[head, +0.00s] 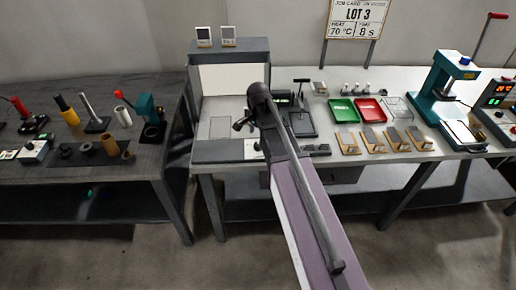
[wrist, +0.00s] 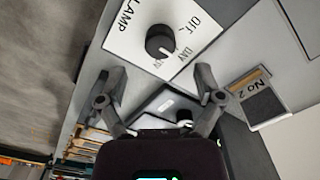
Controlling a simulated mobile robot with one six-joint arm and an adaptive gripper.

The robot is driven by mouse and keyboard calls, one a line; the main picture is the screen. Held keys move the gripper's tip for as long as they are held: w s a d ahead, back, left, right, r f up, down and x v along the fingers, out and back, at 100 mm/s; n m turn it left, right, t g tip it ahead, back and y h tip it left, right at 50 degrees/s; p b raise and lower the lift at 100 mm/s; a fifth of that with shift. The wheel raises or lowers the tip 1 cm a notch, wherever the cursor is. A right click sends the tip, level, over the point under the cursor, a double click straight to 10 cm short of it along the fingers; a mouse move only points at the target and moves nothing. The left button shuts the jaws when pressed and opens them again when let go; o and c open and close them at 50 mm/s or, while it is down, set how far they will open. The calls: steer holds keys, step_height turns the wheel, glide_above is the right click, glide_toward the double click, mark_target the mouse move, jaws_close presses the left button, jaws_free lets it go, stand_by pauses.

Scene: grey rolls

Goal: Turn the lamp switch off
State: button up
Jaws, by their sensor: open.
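The lamp switch is a round black knob (wrist: 160,42) on a white plate (wrist: 128,38) lettered LAMP, with OFF and DAY among its position labels. The knob's pale pointer mark faces the lower right, away from OFF, near DAY and a partly hidden label; I cannot tell which exactly. My gripper (wrist: 162,74) is open and empty in the wrist view, its two fingertips apart, just below the knob and clear of it. In the head view my gripper (head: 242,124) hangs over the front of a grey booth (head: 228,45), above the white plate (head: 251,150).
Right of my arm are a black stand (head: 301,122), a green tray (head: 343,111), a red tray (head: 370,110) and several wooden holders (head: 373,140).

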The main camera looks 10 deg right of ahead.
mark_target(258, 144)
steer(key=shift+f+b, duration=2.3)
steer(key=shift+f, duration=0.25)
steer(key=shift+c, duration=0.3)
steer(key=c, duration=1.1)
